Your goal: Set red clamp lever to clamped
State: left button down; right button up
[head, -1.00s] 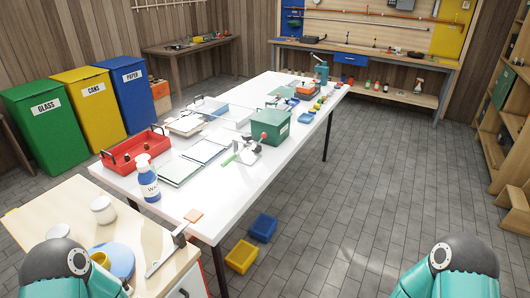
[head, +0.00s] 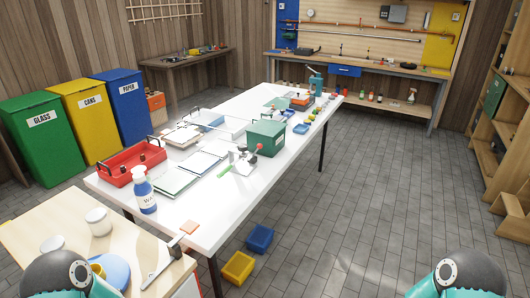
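A small toggle clamp (head: 244,165) with metal parts stands on the white table, just in front of a dark green box. A small red knob (head: 259,147) shows at its upper right, against the box; it looks like the tip of the red lever. A bright green piece (head: 226,171) sticks out at the clamp's left. The clamp is too small and far away to tell whether the lever is clamped. Neither gripper is in view. Only my arm links show at the bottom left and bottom right, well short of the clamp.
The white table (head: 203,235) also holds a red tray (head: 118,176), a blue spray bottle (head: 144,194) and a green box (head: 265,138). A wooden cabinet top (head: 62,221) stands front left. Yellow (head: 238,268) and blue (head: 260,238) bins lie on the floor. Floor right of the table is clear.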

aim_at(259, 146)
jog(key=z, duration=0.45)
jog(key=i, duration=0.95)
jog(key=u, duration=0.15)
